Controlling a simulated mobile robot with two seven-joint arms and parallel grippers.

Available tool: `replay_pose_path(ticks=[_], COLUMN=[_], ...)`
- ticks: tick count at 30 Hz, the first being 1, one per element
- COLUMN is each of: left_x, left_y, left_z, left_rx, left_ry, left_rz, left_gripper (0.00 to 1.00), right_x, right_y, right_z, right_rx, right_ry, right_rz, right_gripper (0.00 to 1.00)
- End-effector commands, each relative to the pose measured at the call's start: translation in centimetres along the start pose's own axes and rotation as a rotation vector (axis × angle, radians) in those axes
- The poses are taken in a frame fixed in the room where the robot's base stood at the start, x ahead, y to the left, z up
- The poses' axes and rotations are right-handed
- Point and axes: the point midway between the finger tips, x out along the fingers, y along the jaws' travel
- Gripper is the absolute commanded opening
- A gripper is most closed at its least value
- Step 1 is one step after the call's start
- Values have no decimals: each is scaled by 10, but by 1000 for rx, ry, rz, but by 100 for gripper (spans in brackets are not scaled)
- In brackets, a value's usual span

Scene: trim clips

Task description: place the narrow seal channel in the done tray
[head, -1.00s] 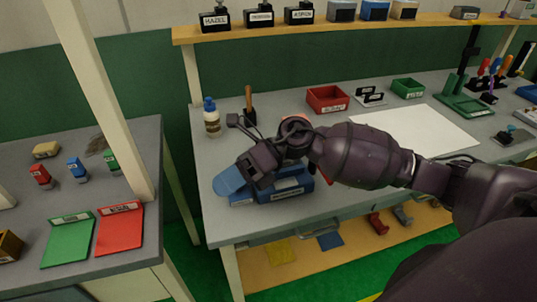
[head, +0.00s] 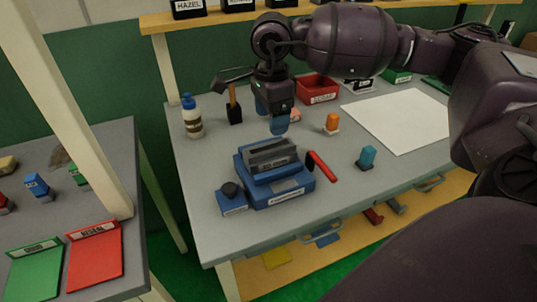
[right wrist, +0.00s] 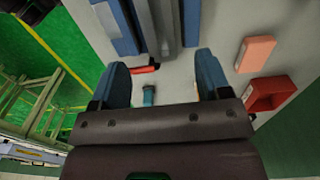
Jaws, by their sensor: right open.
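A grey grooved piece (head: 270,155), which may be the narrow seal channel, sits on top of the blue stepped fixture (head: 288,192) on the bench. Its label is too small to read. A grey strip (right wrist: 162,25) between blue walls shows at the top of the right wrist view. My right gripper (head: 279,124) is just above and behind the fixture, pointing down. In the right wrist view, its two blue fingers (right wrist: 162,82) are wide apart with nothing between them. I cannot tell which tray is the done tray. My left gripper is not in view.
A red-handled tool (head: 321,166), teal block (head: 366,158) and orange block (head: 332,123) lie right of the fixture. A red bin (head: 318,90) and white sheet (head: 402,121) are farther back. Green (head: 35,272) and red (head: 95,255) trays lie on the left table.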

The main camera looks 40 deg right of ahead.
Motion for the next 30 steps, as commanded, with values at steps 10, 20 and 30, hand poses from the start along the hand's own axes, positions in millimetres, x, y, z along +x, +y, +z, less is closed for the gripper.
replay_pose_path(ticks=[10,20,30], left_x=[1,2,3], left_y=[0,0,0], left_z=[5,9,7], left_rx=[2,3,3], left_ry=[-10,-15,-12], left_rz=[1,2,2], left_gripper=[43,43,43], right_x=[34,75,82], right_y=[0,1,0], right_z=[1,3,3], right_rx=[0,1,0], right_ry=[-3,-2,-3], right_rz=[2,6,1], right_gripper=[70,70,66])
